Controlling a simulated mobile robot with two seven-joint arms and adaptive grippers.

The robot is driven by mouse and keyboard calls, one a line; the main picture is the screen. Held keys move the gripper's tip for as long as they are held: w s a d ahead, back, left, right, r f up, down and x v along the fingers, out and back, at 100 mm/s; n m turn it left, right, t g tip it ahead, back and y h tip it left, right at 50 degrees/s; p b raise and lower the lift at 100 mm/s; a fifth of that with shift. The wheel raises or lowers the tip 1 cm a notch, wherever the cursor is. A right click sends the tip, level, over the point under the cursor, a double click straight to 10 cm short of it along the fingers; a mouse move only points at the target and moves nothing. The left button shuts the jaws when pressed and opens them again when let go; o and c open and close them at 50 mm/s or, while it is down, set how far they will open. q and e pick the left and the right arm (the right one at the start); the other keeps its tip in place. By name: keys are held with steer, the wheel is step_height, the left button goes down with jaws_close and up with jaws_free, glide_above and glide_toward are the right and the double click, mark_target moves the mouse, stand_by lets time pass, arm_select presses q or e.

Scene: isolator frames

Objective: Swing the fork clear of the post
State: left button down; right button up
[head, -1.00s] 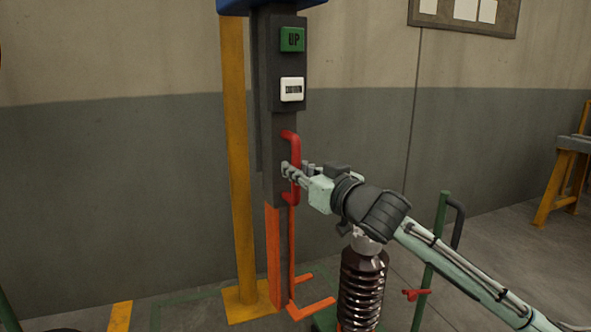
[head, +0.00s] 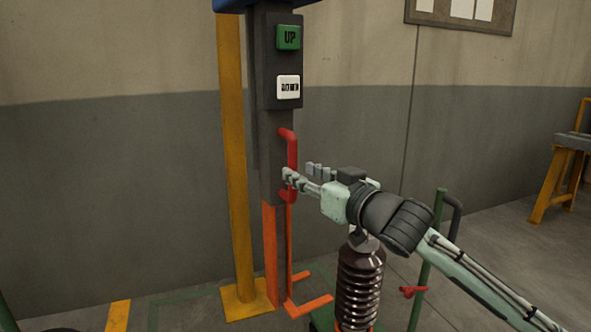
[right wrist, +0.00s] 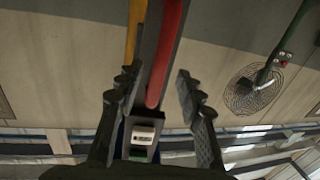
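The fork (head: 312,306) has orange prongs low on a dark hoist column (head: 284,135), pointing right near the floor. The yellow post (head: 233,150) stands close on the left, its foot beside the fork. A red handle (head: 292,150) is fixed to the column's right side; it also shows in the right wrist view (right wrist: 168,50). My right gripper (head: 299,173) is open at the handle's lower half. In the right wrist view its spread fingers (right wrist: 155,85) have the red bar between them in the picture, with a gap on both sides. My left gripper is out of view.
The column carries a green UP button (head: 288,37) and a white DOWN button (head: 288,87). A brown ribbed insulator (head: 358,285) stands below my right arm. A green upright (head: 428,255) with a red lever is right of it. A yellow trestle (head: 560,175) stands far right.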

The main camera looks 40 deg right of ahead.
steer(key=s, duration=0.3)
steer(key=shift+s, duration=0.1)
stand_by(0.4)
steer(key=s+d+f+g+h, duration=0.1)
steer(key=f+g, duration=0.1)
steer(key=f, duration=0.8)
steer(key=s+d+f+m+g, duration=0.1)
steer(key=f+g, duration=0.2)
steer(key=f, duration=0.7)
steer(key=s+d+f+g+h, duration=0.1)
steer(key=d+f+g, duration=0.1)
steer(key=f, duration=0.8)
steer(key=s+a+f+n+g, duration=0.1)
steer(key=s+a+f, duration=0.3)
steer(key=f, duration=0.4)
steer(key=s+a+f+n+g+y, duration=0.1)
steer(key=s+a+f+g, duration=0.3)
steer(key=s+f, duration=0.3)
steer(key=s+a+f+n+g, duration=0.1)
steer(key=s+a+f+g, duration=0.2)
steer(key=s+a+f, duration=0.3)
step_height(320, 180, down, 5)
steer(key=shift+s, duration=0.15)
